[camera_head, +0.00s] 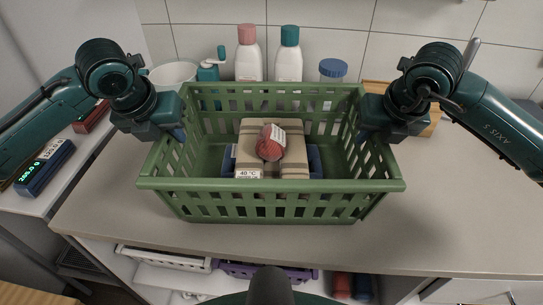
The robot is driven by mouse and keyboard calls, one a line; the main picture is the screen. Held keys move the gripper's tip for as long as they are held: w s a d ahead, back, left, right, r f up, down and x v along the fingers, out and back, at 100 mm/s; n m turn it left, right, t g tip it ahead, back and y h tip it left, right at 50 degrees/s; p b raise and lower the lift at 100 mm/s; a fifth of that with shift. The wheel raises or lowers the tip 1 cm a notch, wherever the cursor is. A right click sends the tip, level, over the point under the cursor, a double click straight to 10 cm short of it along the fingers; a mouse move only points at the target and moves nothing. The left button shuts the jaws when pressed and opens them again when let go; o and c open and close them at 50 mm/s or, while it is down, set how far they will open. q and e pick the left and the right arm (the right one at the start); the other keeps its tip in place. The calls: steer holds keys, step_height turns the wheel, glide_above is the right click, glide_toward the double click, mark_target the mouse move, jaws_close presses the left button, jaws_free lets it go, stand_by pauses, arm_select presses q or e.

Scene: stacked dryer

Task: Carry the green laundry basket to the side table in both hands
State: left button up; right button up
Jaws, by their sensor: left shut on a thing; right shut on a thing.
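The green laundry basket (272,186) is upright in the middle of the view, over a beige worktop (440,225). Inside it lie a striped brown bundle with a white label (250,174), a red round item (270,143) and something blue, mostly hidden beneath. My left gripper (178,128) is shut on the left side wall of the basket near its back corner. My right gripper (366,130) is shut on the right side wall, opposite. The fingertips are largely hidden by the basket wall. I cannot tell whether the basket's bottom touches the worktop.
Bottles with pink (247,58) and teal (289,57) caps, a blue-lidded jar (332,77) and a white bowl (173,76) stand behind the basket by the tiled wall. A wooden board (376,94) is at back right. A lower surface at left holds a digital display (45,163).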

arm_select(q)
jaws_close()
arm_select(e)
jaws_close()
arm_select(q)
steer(key=shift+w+r, duration=0.1)
steer(key=shift+r, duration=0.15)
arm_select(e)
steer(key=shift+w+r, duration=0.1)
steer(key=shift+r, duration=0.15)
